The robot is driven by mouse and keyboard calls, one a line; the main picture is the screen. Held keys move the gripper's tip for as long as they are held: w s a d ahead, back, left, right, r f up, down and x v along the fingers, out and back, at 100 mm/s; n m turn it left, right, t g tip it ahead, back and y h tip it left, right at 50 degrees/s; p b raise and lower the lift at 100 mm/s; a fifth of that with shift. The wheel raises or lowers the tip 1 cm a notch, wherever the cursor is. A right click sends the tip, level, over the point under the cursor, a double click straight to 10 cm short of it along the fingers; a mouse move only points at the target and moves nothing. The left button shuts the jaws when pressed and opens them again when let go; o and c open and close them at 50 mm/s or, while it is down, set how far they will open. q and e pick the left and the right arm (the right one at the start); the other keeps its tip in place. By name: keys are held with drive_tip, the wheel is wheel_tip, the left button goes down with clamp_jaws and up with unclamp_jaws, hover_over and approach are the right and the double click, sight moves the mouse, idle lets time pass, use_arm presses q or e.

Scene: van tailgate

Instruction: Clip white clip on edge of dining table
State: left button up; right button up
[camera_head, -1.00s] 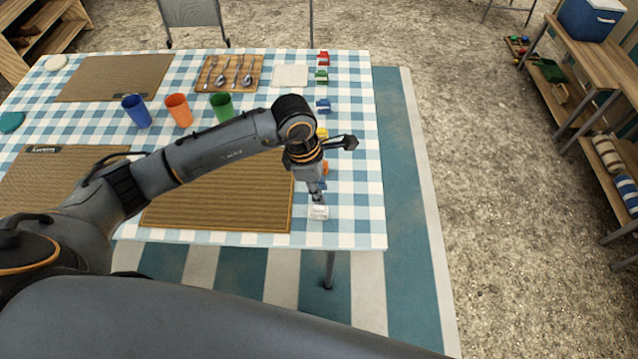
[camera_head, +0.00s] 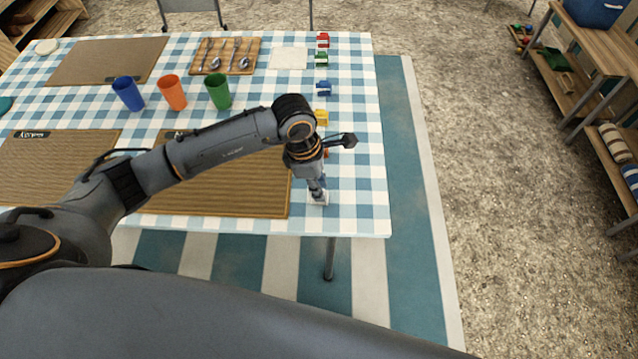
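The white clip (camera_head: 318,202) lies on the checked cloth of the dining table (camera_head: 360,215), near its front right corner. My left gripper (camera_head: 317,196) points down right at the clip and covers part of it. The fingers are too small and overlapped to tell whether they are open or shut on it. The table's front edge lies just nearer to me than the clip. My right gripper is out of view.
Red (camera_head: 323,40), green (camera_head: 321,59), blue (camera_head: 323,88) and yellow (camera_head: 322,117) clips line the table's right side; an orange one (camera_head: 327,153) is partly hidden behind my wrist. Woven placemats (camera_head: 225,205) and cups (camera_head: 218,92) lie left.

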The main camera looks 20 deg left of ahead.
use_arm(q)
clamp_jaws()
drive_tip(key=shift+r+p, duration=1.45)
drive_tip(key=shift+r, duration=1.05)
